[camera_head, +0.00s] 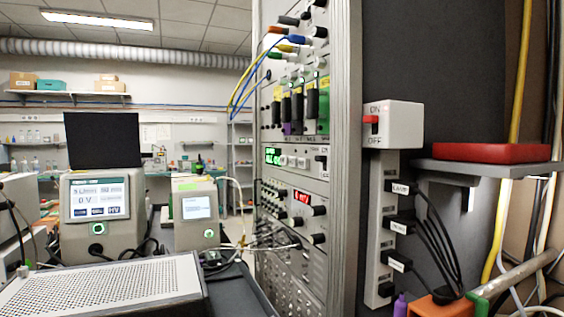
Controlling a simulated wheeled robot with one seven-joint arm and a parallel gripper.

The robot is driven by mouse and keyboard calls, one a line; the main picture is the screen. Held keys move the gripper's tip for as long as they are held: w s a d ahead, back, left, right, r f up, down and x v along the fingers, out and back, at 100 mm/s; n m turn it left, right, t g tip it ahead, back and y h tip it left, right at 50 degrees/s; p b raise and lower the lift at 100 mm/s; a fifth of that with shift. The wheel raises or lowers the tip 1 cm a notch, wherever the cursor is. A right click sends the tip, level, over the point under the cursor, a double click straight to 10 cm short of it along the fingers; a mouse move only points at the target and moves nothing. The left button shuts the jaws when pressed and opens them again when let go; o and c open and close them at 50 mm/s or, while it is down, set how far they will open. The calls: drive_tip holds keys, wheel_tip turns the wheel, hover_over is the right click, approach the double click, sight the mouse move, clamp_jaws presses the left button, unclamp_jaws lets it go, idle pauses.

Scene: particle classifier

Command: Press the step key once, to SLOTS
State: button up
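A tall instrument rack (345,200) stands in the middle of the view, its front panels turned to the left and seen at a steep angle. I cannot tell which one is the step key, and I cannot read SLOTS anywhere. My gripper does not show in this view.
Patch cables (240,90) hang at the rack's upper left. Two bench instruments (101,212) (195,207) and a perforated metal box (105,288) are at left. A switch box (393,125) and plug strip are at right.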

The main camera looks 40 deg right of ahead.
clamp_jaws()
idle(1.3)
